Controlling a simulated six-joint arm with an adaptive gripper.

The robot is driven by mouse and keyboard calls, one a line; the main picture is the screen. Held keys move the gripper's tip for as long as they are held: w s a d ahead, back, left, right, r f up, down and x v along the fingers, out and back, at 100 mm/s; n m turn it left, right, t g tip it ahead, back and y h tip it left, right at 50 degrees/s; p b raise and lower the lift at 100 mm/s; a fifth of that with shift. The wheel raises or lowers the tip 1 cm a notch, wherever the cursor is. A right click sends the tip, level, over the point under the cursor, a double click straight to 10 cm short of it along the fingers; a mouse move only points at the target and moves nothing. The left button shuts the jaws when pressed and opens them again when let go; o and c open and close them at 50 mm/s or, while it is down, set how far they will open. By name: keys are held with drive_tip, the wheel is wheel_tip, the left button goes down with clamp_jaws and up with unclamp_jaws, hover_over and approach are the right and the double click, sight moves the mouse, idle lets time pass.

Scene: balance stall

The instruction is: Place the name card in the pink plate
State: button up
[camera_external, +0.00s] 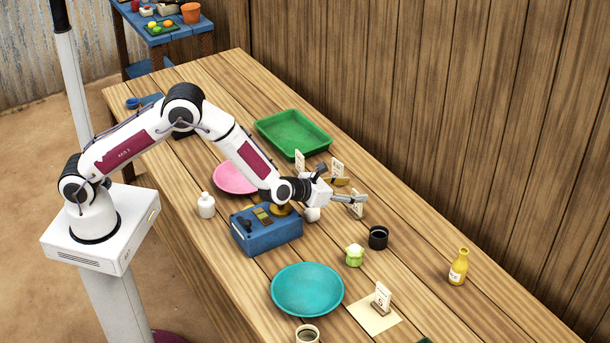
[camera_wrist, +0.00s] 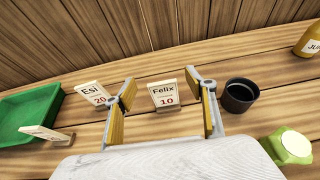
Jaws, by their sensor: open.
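Several white name cards stand upright on the table. The card reading "Felix 10" (camera_wrist: 163,95) shows between my open fingers in the wrist view, beyond the palm; the external view shows this card (camera_external: 357,210) at my fingertips, partly hidden. I cannot tell whether the fingers flank or only face it. The "Esi 20" card (camera_wrist: 92,94) is left of it. Another card (camera_external: 300,158) stands by the green tray, and one (camera_external: 382,296) on a paper sheet. My gripper (camera_external: 352,199) is open and empty. The pink plate (camera_external: 230,178) lies behind my forearm, partly hidden, with no card visible in it.
A blue scale (camera_external: 268,236) stands below my wrist. A black cup (camera_external: 378,237) and pale green object (camera_external: 354,256) are near the gripper. A teal plate (camera_external: 307,307), yellow bottle (camera_external: 458,267), white bottle (camera_external: 206,205) and green tray (camera_external: 318,149) stand around. A wooden wall bounds the back.

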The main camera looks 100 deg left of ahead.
sight(356, 212)
drive_tip(key=shift+f, duration=0.15)
drive_tip(key=shift+f, duration=1.5)
drive_tip(key=shift+w+a+f, duration=0.1)
drive_tip(key=shift+f, duration=0.15)
drive_tip(key=shift+x, duration=1.3)
drive_tip(key=c, duration=1.3)
drive_tip(key=shift+c, duration=0.2)
drive_tip(key=shift+r, duration=0.15)
drive_tip(key=shift+r, duration=4.9)
